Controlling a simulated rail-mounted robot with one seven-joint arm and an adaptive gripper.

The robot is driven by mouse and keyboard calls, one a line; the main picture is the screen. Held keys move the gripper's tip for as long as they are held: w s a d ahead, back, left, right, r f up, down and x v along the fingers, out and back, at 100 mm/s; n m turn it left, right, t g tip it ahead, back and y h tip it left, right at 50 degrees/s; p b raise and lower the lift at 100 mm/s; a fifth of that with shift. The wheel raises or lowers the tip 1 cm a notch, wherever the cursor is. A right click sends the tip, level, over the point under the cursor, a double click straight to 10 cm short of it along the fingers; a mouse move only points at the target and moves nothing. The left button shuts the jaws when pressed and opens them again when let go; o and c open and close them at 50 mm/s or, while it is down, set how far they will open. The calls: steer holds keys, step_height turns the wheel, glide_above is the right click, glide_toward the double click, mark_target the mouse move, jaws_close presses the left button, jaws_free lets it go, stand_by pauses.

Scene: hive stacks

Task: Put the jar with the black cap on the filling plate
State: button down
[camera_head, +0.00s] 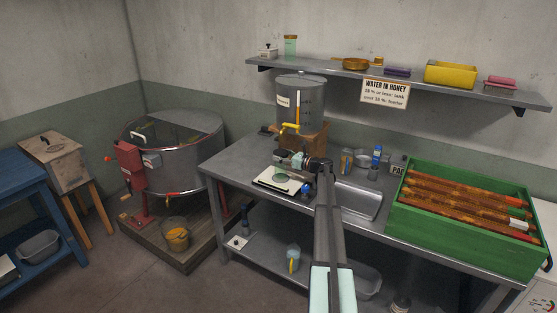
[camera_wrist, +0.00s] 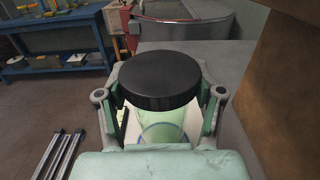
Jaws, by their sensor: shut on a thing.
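The jar with the black cap (camera_wrist: 160,78) is in the wrist view, upright between the fingers of my gripper (camera_wrist: 160,100). The gripper is shut on it. Its clear, greenish glass (camera_wrist: 168,122) shows below the cap, partly hidden by the gripper. In the head view my gripper (camera_head: 297,160) is above the metal bench, in front of the steel honey tank (camera_head: 300,100) with its yellow tap. A pale flat plate with a greenish round mark (camera_head: 281,179), seemingly the filling plate, lies just below and in front of the gripper. I cannot tell whether the jar touches it.
The tank stands on a wooden block (camera_head: 312,137) close behind the gripper. A sink (camera_head: 358,200), small bottles and a green crate of frames (camera_head: 460,235) are to the right. A large steel drum (camera_head: 175,150) stands left of the bench. The bench's left end (camera_head: 228,165) is clear.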

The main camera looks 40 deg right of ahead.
steer(key=shift+f, duration=0.4)
steer(key=shift+f, duration=0.15)
steer(key=shift+c, duration=0.8)
jaws_free()
steer(key=shift+s, duration=0.2)
steer(key=b+v, duration=0.3)
steer(key=v, duration=0.8)
steer(key=shift+s+d, duration=0.15)
steer(key=shift+s, duration=0.1)
